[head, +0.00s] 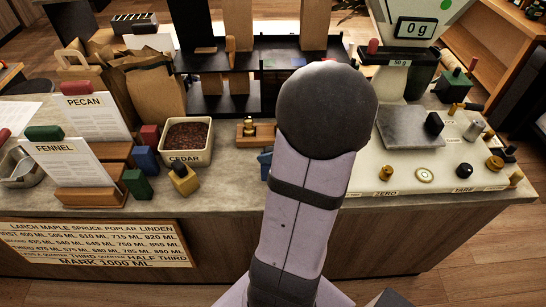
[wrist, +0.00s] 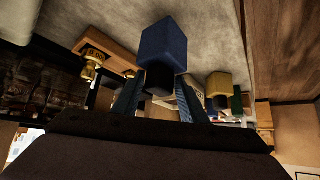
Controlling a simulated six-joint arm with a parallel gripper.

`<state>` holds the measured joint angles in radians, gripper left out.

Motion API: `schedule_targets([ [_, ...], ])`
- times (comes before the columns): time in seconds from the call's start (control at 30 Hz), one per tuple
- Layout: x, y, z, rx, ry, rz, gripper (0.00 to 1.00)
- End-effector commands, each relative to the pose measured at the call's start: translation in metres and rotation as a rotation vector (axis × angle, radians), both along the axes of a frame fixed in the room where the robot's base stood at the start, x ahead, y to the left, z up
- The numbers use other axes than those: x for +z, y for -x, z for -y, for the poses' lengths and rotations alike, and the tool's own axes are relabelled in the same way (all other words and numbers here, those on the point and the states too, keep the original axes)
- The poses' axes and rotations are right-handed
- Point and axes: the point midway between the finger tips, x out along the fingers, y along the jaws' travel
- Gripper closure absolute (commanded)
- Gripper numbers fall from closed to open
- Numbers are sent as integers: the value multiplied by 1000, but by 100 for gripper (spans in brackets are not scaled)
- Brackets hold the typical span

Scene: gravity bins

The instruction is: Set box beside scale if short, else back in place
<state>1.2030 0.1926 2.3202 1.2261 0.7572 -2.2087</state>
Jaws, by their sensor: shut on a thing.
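My gripper (wrist: 160,102) is shut on the dark knob of a blue box (wrist: 166,42) in the wrist view. In the head view my arm hides most of the gripper, and a small blue part, probably this box (head: 265,163), shows left of the arm over the counter. I cannot tell whether it touches the counter. The scale display (head: 414,28) at the upper right reads 0 g. ZERO and TARE labels stand along the front.
A bin marked CEDAR (head: 187,157) holds dark brown bits. Blue (head: 145,160), green (head: 137,186) and yellow (head: 184,180) boxes stand near it. PECAN (head: 95,115) and FENNEL (head: 68,163) cards stand left.

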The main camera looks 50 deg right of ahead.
Motion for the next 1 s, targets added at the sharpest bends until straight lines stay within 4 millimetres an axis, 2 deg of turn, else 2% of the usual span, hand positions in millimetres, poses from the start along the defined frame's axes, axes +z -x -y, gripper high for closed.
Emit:
schedule_targets([
  [0.1, -15, 0, 0, -1, -4, 0, 97],
  [0.23, -24, 0, 0, 1, -1, 0, 97],
  [0.73, -29, 0, 0, 1, 2, 1, 97],
  [0.77, -29, 0, 0, 1, 2, 0, 59],
  [0.83, -28, 0, 0, 0, 1, 0, 43],
  [1.0, -28, 0, 0, 1, 1, 0, 43],
])
